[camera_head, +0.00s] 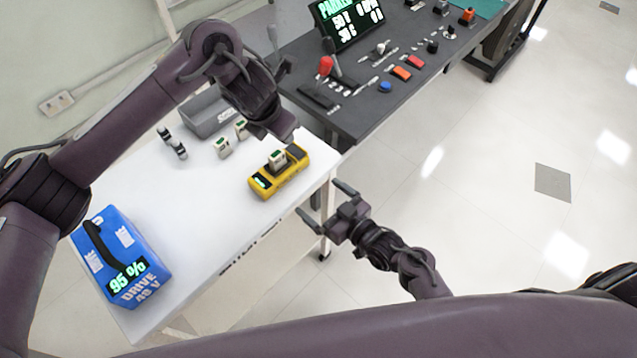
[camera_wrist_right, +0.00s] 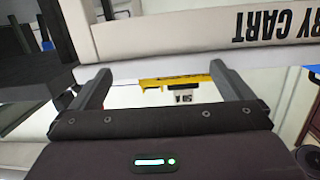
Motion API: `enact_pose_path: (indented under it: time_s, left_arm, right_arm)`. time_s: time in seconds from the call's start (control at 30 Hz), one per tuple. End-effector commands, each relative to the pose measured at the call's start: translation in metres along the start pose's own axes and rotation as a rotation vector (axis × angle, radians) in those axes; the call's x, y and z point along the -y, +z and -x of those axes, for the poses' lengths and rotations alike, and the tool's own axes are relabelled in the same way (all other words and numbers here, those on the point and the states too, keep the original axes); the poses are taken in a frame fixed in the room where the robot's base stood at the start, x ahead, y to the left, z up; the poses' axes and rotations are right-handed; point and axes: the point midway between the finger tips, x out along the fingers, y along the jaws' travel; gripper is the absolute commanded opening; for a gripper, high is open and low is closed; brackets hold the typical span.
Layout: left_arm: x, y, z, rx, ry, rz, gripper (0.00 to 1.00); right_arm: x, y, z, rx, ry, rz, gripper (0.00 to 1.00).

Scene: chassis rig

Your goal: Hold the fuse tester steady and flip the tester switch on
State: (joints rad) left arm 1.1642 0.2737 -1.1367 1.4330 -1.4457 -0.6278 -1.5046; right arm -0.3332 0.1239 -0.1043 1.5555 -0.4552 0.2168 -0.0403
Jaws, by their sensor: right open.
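The yellow fuse tester (camera_head: 264,189) lies on the white cart top near its right edge, with a small lit green display. A pale block with a dark top (camera_head: 277,158) sits in it. My left gripper (camera_head: 284,132) hangs just above the tester's far end; its fingertips are hard to make out, and contact cannot be told. My right gripper (camera_head: 326,202) is open and empty, off the cart's right edge, apart from the tester. In the right wrist view the tester (camera_wrist_right: 175,80) shows between the open fingers, beyond the cart edge. I cannot make out the switch clearly.
The white cart (camera_head: 200,215) also holds a blue drive battery (camera_head: 140,240), a grey bin (camera_head: 205,112) and several small fuse-like blocks (camera_head: 222,147). A dark control bench (camera_head: 360,110) with levers and buttons adjoins behind. Floor at the right is open.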

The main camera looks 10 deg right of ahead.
Motion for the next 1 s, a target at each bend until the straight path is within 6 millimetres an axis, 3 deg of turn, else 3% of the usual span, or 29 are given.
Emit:
enact_pose_path:
  time_s: [0.1, 0.23, 0.37, 0.8, 1.0]
  left_arm:
    - [0.0, 0.0, 0.0, 0.0, 0.0, 0.0, 0.36]
    - [0.0, 0.0, 0.0, 0.0, 0.0, 0.0, 0.36]
    - [0.0, 0.0, 0.0, 0.0, 0.0, 0.0, 0.36]
    - [0.0, 0.0, 0.0, 0.0, 0.0, 0.0, 0.36]
    - [0.0, 0.0, 0.0, 0.0, 0.0, 0.0, 0.36]
  right_arm:
    - [0.004, -0.038, -0.002, -0.085, -0.027, 0.028, 1.0]
    - [0.007, -0.059, -0.003, -0.134, -0.045, 0.042, 1.0]
    - [0.008, -0.066, -0.011, -0.148, -0.048, 0.045, 1.0]
    - [0.011, -0.073, -0.072, -0.145, -0.047, 0.045, 1.0]
    - [0.012, -0.074, -0.08, -0.144, -0.047, 0.045, 1.0]
